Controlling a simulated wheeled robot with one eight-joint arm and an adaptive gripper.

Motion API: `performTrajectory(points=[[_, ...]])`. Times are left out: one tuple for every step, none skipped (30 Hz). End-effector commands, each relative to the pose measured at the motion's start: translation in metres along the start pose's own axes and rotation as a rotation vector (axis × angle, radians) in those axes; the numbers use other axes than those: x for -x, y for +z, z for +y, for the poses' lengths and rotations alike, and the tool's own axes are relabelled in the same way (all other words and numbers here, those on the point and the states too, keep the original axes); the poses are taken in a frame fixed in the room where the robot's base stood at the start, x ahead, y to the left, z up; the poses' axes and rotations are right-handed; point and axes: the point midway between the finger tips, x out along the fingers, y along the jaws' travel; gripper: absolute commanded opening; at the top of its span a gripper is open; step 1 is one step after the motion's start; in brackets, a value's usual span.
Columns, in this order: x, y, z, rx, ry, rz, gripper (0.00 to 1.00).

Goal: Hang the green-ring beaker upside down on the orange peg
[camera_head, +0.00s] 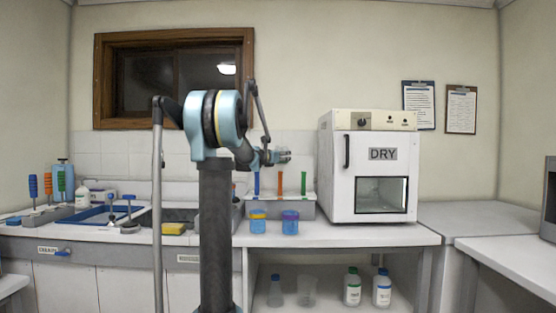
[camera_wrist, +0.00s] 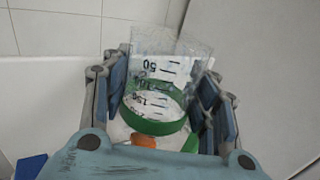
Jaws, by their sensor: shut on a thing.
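My gripper (camera_wrist: 163,88) is shut on the clear green-ring beaker (camera_wrist: 155,118), with a finger pad at each side of the glass. The beaker has dark volume marks, with 50 at the far end and 150 close to the green band. In the head view my gripper (camera_head: 284,156) is above the drying rack, and the clear beaker is hard to make out there. The orange peg (camera_head: 280,184) stands in the rack between a blue and a green peg. An orange patch (camera_wrist: 145,140) shows just below the green band in the wrist view; whether the peg is inside the beaker is unclear.
The blue peg (camera_head: 257,184) and green peg (camera_head: 304,184) flank the orange one. Two beakers of blue liquid, yellow-ringed (camera_head: 258,222) and blue-ringed (camera_head: 290,222), stand in front of the rack (camera_head: 306,211). A white DRY oven (camera_head: 340,190) stands close at right. The sink area is at left.

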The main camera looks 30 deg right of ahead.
Motion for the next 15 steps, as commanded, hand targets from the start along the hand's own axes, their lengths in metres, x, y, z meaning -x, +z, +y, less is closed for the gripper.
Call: performTrajectory(points=[[0.001, 0.0, 0.002, 0.0, 0.002, 0.0, 0.31], [0.001, 0.0, 0.003, 0.0, 0.003, 0.0, 0.31], [0.002, 0.0, 0.004, 0.0, 0.004, 0.0, 0.31], [0.002, 0.0, 0.004, 0.0, 0.005, 0.0, 0.31], [0.002, 0.0, 0.004, 0.0, 0.005, 0.0, 0.31], [0.003, 0.0, 0.005, 0.0, 0.006, 0.0, 0.31], [0.003, -0.001, 0.005, 0.0, 0.006, 0.0, 0.31], [0.003, -0.001, 0.006, 0.0, 0.007, 0.0, 0.31], [0.003, -0.002, 0.006, 0.0, 0.007, 0.0, 0.31], [0.003, -0.004, 0.006, 0.0, 0.007, 0.0, 0.31], [0.003, -0.005, 0.007, 0.0, 0.008, 0.0, 0.31], [0.004, -0.008, 0.007, 0.0, 0.008, 0.0, 0.31], [0.004, -0.01, 0.007, 0.0, 0.008, 0.0, 0.31], [0.004, -0.012, 0.007, 0.0, 0.008, 0.0, 0.31], [0.004, -0.016, 0.007, 0.0, 0.008, 0.0, 0.31]])
